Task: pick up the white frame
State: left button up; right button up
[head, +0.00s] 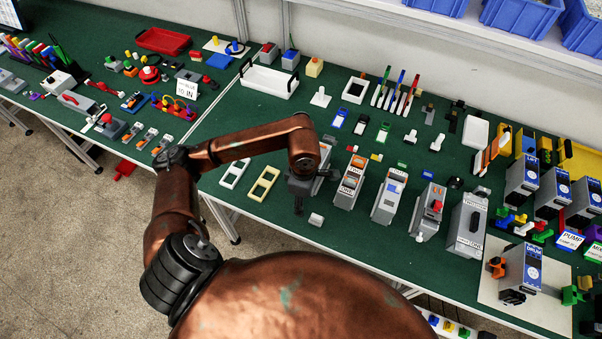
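A white frame (228,182), a flat open rectangle, lies on the green table near its front edge, left of a similar yellow frame (256,196). My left gripper (299,208) points down over the table, to the right of both frames and apart from them. Its fingers are small and dark, and I cannot tell whether they are open or shut. No held object is visible there. My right gripper is not in view. A second white square frame with a dark middle (355,90) lies farther back.
A row of grey device modules (349,182) stands right of my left gripper. A small light block (316,219) lies by the front edge. A white tray (269,80) and a red tray (163,41) are at the back. Green table is bare behind the white frame.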

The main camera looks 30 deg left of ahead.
aim_at(232, 169)
jog(key=u, duration=0.9)
